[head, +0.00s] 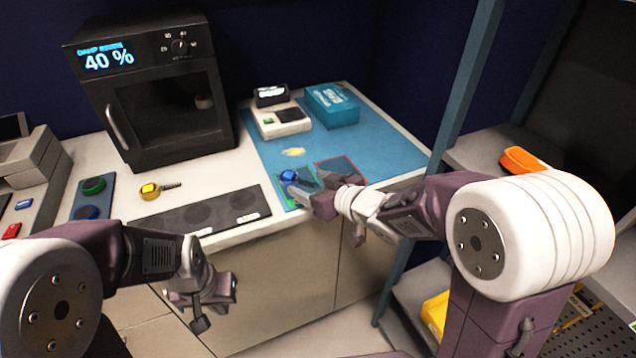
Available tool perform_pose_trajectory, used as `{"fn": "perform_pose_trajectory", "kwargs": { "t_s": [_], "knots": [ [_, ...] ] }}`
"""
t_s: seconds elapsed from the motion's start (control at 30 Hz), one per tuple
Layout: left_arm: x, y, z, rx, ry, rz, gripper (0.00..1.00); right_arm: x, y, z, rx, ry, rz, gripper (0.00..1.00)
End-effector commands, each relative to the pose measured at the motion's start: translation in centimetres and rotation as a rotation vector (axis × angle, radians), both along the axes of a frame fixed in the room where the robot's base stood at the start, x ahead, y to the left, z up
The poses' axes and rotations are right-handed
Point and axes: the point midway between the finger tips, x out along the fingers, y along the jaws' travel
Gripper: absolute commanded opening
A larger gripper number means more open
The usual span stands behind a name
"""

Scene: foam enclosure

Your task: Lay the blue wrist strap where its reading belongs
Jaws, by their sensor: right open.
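The blue wrist strap (289,176) has a round blue head and a darker tail to its right. It lies on the green-edged patch (283,195) of the blue mat, at the mat's front left. A red-edged patch (350,163) is to its right. My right gripper (312,187) is open, low over the mat close beside the strap, and hides part of both patches. I cannot tell if a finger touches the strap. My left gripper (214,305) looks open and empty, hanging in front of the counter. A black cabinet (160,90) shows "40 %" on its display (108,60).
A white device (281,122) and a teal box (332,106) stand at the mat's back. A blue post (466,85) rises at right, beside shelves with an orange item (524,160).

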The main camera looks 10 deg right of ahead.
Motion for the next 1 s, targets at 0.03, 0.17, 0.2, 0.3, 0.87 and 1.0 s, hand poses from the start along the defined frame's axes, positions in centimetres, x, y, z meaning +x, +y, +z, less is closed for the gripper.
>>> {"fn": "perform_pose_trajectory", "kwargs": {
  "t_s": [0.03,0.17,0.2,0.3,0.87,1.0],
  "knots": [
    [0.0,0.0,0.6,0.000,0.000,0.000,0.00,-0.8,-0.5,0.7,0.000,-0.001,-0.002,0.67],
    [0.0,0.0,1.0,0.000,0.000,0.000,0.00,-2.2,-1.4,1.3,0.000,0.000,-0.002,0.67],
    [0.0,0.0,1.0,0.000,0.000,0.000,0.00,-2.4,-1.6,1.3,0.000,-0.001,-0.001,0.67],
    [0.0,0.0,1.0,0.000,0.000,0.000,0.00,-2.8,-1.7,1.4,0.000,0.000,0.000,0.67],
    [0.0,0.0,1.0,0.000,0.000,0.000,0.00,-11.5,-14.4,-11.5,-0.267,0.670,-0.490,0.67],
    [0.0,0.0,1.0,0.000,0.000,0.000,0.00,-18.5,-14.4,-13.8,-0.275,0.976,-0.533,0.67]
  ]
}}
